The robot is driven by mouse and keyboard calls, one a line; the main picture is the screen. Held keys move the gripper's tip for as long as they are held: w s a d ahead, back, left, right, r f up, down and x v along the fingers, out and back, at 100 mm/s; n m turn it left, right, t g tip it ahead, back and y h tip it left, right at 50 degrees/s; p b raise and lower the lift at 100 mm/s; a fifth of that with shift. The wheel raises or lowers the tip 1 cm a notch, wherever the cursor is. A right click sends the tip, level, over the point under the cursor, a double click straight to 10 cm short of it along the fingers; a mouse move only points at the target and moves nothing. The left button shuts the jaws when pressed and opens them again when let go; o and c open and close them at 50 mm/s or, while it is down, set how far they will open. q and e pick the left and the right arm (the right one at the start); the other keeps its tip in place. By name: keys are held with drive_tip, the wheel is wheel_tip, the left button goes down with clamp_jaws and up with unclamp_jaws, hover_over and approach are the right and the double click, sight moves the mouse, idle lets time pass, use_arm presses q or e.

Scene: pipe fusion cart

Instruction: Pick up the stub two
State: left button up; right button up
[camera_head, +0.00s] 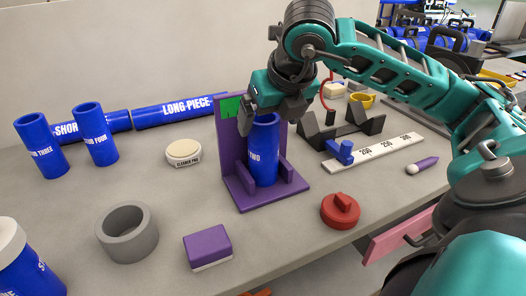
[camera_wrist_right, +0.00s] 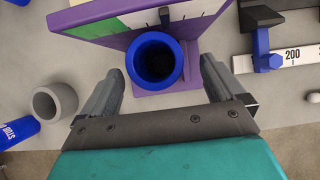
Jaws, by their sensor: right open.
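Stub two (camera_head: 264,158) is a blue pipe piece with part of its label, "TWO", showing. It stands upright in a purple holder (camera_head: 243,194) with a tall back plate and a green patch. My right gripper (camera_head: 268,108) is over the top of the stub, fingers pointing down. In the right wrist view the stub's open top (camera_wrist_right: 156,61) lies ahead of and between the two spread fingers (camera_wrist_right: 158,85), with gaps on both sides. The right gripper is open and empty. My left gripper is not in view.
Stub three (camera_head: 41,145) and stub four (camera_head: 96,134) stand at the left. The long piece (camera_head: 180,111) lies by the wall. A grey ring (camera_head: 127,232), purple block (camera_head: 207,246) and red knob piece (camera_head: 341,210) lie in front. A white ruler (camera_head: 374,151) lies at right.

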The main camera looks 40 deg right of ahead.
drive_tip(key=x, duration=0.4)
drive_tip(key=shift+a+f, duration=0.2)
drive_tip(key=shift+f, duration=0.15)
drive_tip(key=shift+w+d+f, duration=0.1)
drive_tip(key=shift+w+f, duration=0.1)
drive_tip(key=shift+f, duration=0.1)
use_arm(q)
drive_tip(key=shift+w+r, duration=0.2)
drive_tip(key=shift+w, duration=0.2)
use_arm(e)
drive_tip(key=c, duration=1.3)
use_arm(q)
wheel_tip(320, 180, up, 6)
drive_tip(key=p, duration=0.7)
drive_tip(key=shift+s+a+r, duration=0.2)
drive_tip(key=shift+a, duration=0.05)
use_arm(e)
wheel_tip(320, 180, up, 28)
